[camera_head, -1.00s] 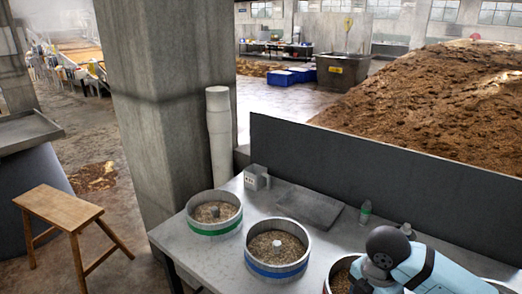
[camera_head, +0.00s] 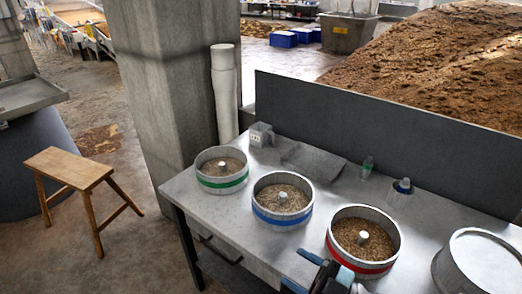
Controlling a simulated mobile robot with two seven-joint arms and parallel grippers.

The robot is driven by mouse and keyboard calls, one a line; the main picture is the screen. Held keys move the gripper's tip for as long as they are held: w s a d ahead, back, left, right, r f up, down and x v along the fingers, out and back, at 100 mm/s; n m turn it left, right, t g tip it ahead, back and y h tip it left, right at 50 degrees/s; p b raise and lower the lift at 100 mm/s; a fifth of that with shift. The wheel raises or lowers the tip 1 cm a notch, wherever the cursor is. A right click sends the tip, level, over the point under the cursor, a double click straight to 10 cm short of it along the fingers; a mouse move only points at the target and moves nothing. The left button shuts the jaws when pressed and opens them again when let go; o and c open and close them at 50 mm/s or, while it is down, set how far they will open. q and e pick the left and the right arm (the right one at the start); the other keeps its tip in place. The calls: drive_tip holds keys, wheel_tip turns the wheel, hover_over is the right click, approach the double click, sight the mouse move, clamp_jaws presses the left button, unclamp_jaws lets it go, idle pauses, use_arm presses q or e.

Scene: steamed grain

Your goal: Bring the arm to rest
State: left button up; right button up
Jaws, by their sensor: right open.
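My right gripper (camera_head: 318,275) shows at the bottom edge, in front of the red-banded pan. It looks open and empty, and most of its arm is out of the picture. Three round metal pans of grain stand on the table: one with a green band (camera_head: 224,185), one with a blue band (camera_head: 283,219) and one with a red band (camera_head: 372,268). Each has a pale knob standing up in the grain. My left gripper is out of view.
The grey table (camera_head: 180,195) has a dark back panel (camera_head: 380,132). A large metal drum (camera_head: 485,262) stands at the right end. A wooden stool (camera_head: 70,168) stands left.

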drive_tip(key=s+d+f+m+t+h, duration=0.1)
drive_tip(key=d+f+m+t+h, duration=0.65)
drive_tip(key=f+m+h, duration=0.65)
drive_tip(key=s+d+f+m+g+h, duration=0.2)
drive_tip(key=s+d+f+g, duration=0.3)
drive_tip(key=s+f, duration=0.4)
wheel_tip(320, 180, up, 10)
drive_tip(key=g+p, duration=0.1)
drive_tip(key=p, duration=1.1)
drive_tip(key=shift+h, duration=0.3)
drive_tip(key=shift+w+a+f, duration=0.1)
